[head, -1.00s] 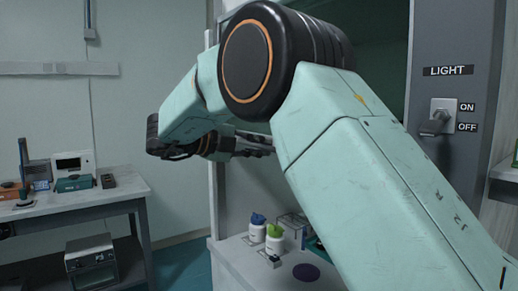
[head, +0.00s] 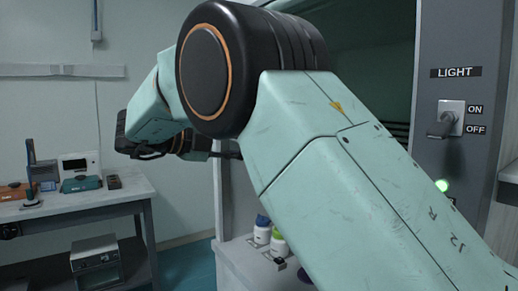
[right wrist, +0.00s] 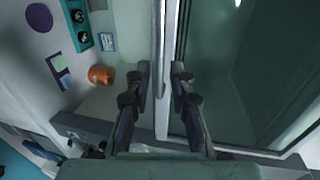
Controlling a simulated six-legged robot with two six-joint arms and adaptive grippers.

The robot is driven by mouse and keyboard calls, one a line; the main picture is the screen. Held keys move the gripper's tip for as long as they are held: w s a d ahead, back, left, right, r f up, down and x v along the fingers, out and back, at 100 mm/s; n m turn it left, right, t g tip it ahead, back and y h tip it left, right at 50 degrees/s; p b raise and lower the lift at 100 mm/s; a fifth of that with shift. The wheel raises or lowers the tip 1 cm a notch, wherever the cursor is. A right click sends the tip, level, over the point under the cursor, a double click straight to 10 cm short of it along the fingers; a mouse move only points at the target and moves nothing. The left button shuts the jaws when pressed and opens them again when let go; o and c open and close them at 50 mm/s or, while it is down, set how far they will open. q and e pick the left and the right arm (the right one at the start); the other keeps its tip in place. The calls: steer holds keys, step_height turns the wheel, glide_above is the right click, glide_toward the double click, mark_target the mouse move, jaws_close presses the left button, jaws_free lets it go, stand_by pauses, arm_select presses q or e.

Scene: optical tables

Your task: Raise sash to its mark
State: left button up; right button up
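The sash is a dark greenish glass pane (right wrist: 225,75) in a pale frame, filling the right half of the right wrist view. In the head view a dark part of the hood front shows behind my right arm. My right gripper (right wrist: 160,82) is open, with one finger on each side of a pale upright bar (right wrist: 161,40) at the sash's edge. The fingers look apart from the bar. In the head view this gripper (head: 228,155) is mostly hidden behind my arm. My left gripper is not in view. I cannot make out the mark.
A light switch (head: 449,119) and a green lamp (head: 441,186) are on the grey post at right. Capped bottles (head: 262,230) stand on the hood's worktop. An orange container (right wrist: 101,75) is left of the gripper. A side bench (head: 90,200) stands at left.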

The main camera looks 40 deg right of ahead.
steer(key=v, duration=0.5)
steer(key=shift+a, duration=0.3)
steer(key=shift+r, duration=0.1)
steer(key=shift+w, duration=0.1)
